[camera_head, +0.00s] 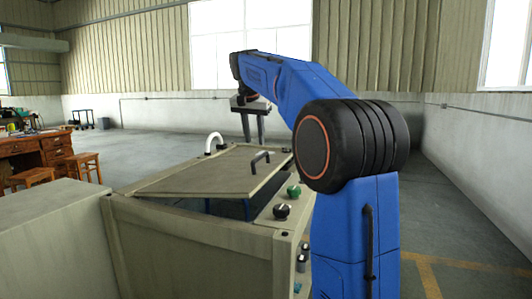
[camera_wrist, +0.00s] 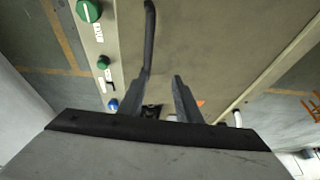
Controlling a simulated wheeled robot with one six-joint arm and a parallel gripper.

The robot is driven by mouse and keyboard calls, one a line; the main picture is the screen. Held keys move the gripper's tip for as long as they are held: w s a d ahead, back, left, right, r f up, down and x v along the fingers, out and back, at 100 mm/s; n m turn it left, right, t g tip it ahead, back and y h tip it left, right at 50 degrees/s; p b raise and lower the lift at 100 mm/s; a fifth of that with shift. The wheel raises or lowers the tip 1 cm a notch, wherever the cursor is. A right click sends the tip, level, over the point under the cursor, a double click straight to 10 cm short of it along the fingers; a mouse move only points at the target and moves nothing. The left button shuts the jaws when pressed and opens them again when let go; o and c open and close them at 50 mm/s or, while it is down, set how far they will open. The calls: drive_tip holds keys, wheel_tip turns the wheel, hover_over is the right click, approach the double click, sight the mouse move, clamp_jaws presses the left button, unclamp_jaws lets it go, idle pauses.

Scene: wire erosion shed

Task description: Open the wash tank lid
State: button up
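The wash tank (camera_head: 190,240) is a beige box in the middle of the head view. Its flat lid (camera_head: 205,172) is tilted slightly up, with a dark gap under its near edge. A black bar handle (camera_head: 261,158) is on the lid's right side; it also shows in the wrist view (camera_wrist: 149,38). My gripper (camera_head: 254,138) is above the far right of the tank, fingers pointing down. In the wrist view my gripper (camera_wrist: 160,82) has its two fingers apart, with nothing seen between them. The handle's near end is close to the left finger; contact cannot be told.
A control strip with a green knob (camera_head: 294,191) and a black knob (camera_head: 282,211) runs along the tank's right side. A white curved pipe (camera_head: 214,141) stands at its back. A grey-beige cabinet (camera_head: 50,235) adjoins at left. Wooden desk (camera_head: 35,150) and stools are farther left.

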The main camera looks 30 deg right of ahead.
sight(261, 156)
drive_tip(key=shift+s+d+f, duration=0.25)
drive_tip(key=shift+s+f, duration=0.05)
drive_tip(key=shift+f, duration=0.6)
drive_tip(key=shift+s+d+f, duration=0.25)
drive_tip(key=shift+s+f, duration=0.1)
drive_tip(key=shift+f, duration=0.5)
drive_tip(key=shift+s+d+f, duration=0.25)
drive_tip(key=shift+s+f, duration=0.05)
drive_tip(key=shift+f, duration=0.6)
